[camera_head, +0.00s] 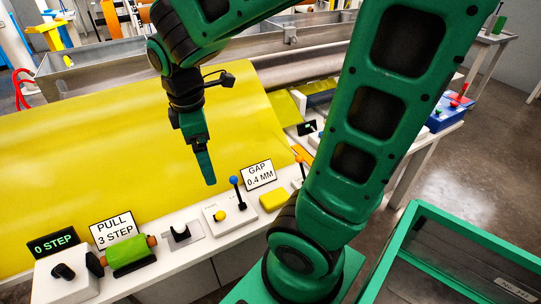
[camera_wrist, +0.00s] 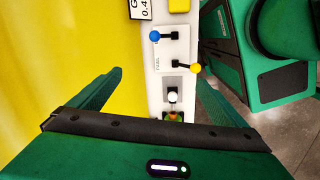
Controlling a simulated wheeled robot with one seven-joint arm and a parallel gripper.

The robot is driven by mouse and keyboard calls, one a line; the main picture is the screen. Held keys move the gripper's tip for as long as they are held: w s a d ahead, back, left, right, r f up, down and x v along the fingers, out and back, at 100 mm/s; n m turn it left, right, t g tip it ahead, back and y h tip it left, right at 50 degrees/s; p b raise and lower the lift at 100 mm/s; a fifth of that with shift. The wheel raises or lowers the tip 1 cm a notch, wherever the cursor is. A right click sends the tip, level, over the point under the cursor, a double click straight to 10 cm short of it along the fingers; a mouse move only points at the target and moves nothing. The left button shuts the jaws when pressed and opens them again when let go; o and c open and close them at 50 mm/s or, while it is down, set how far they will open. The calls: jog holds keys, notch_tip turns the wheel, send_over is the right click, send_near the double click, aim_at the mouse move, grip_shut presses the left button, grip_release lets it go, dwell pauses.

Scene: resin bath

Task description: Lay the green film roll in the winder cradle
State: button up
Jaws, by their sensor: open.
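The green film roll (camera_head: 130,255) has orange ends and lies on the white bench strip at the lower left, between the black knob and a small grey plate. My gripper (camera_head: 208,181) is above the yellow sheet, up and to the right of the roll, fingers pointing down. In the wrist view its fingers (camera_wrist: 157,80) are spread wide with nothing between them.
The yellow sheet (camera_head: 90,160) covers much of the bench. The white strip carries a "0 STEP" display (camera_head: 54,244), a "PULL 3 STEP" sign (camera_head: 118,229), a blue-knobbed lever (camera_head: 235,186), a yellow block (camera_head: 272,200) and a "GAP 0.4 MM" sign (camera_head: 259,174). A green-framed crate (camera_head: 455,240) stands at right.

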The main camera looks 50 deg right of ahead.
jog(key=s+d+m+y, duration=0.1)
jog(key=s+d+m, duration=0.9)
jog(key=s+m, duration=0.4)
jog(key=m, duration=0.4)
jog(key=shift+s+d+g, duration=0.15)
jog(key=shift+s+g, duration=0.05)
jog(key=shift+g, duration=0.1)
jog(key=shift+r, duration=0.1)
jog(key=shift+w+f, duration=0.25)
jog(key=shift+w, duration=0.4)
